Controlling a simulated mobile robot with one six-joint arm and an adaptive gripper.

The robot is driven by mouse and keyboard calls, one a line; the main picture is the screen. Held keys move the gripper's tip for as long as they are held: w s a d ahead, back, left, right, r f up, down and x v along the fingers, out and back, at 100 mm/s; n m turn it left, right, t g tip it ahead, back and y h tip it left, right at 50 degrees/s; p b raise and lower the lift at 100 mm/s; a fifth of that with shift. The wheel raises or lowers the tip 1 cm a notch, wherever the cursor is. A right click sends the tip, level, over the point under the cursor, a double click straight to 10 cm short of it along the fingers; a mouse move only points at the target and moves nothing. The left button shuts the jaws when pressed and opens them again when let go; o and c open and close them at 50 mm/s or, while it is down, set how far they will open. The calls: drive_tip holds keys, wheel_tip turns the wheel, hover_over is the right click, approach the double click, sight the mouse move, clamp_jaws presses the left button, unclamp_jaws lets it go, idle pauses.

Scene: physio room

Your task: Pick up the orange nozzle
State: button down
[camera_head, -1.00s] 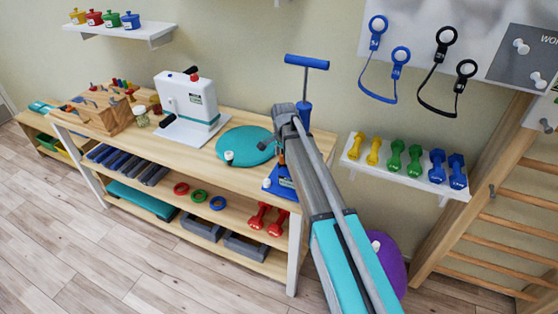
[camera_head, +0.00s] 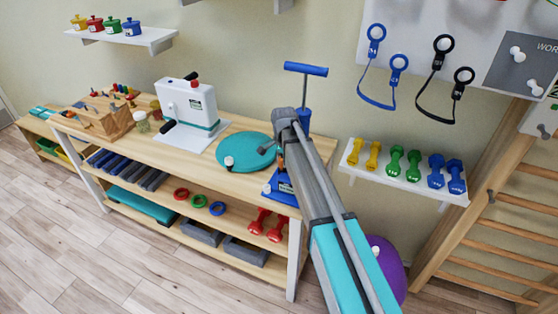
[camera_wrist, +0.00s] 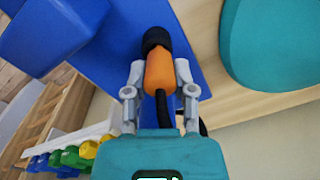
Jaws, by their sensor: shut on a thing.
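In the wrist view the orange nozzle (camera_wrist: 159,70), with a black tip and a black hose at its other end, lies between the two grey fingers of my gripper (camera_wrist: 160,75). The fingers are shut on its sides. Behind it is the blue base of the hand pump (camera_wrist: 190,52). In the head view the blue pump (camera_head: 304,85) stands upright with its T-handle at the right end of the wooden bench. My arm covers part of the pump there, and the nozzle cannot be made out.
A teal disc (camera_head: 242,150) lies left of the pump on the bench (camera_head: 160,152), also in the wrist view (camera_wrist: 275,45). A white machine (camera_head: 188,103) stands further left. Coloured dumbbells rest on a wall shelf (camera_head: 405,180) at right. A purple ball (camera_head: 388,262) is below.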

drive_tip(key=shift+w+a+r+p, duration=0.1)
drive_tip(key=shift+r+p, duration=0.55)
drive_tip(key=shift+r, duration=0.2)
drive_tip(key=s+d+r+p, duration=0.2)
drive_tip(key=s+r+p, duration=0.3)
drive_tip(key=s, duration=0.1)
drive_tip(key=s+d+r+p, duration=0.3)
drive_tip(key=s+r+p, duration=0.2)
drive_tip(key=s, duration=0.2)
drive_tip(key=shift+d+r, duration=0.25)
drive_tip(key=shift+s, duration=0.1)
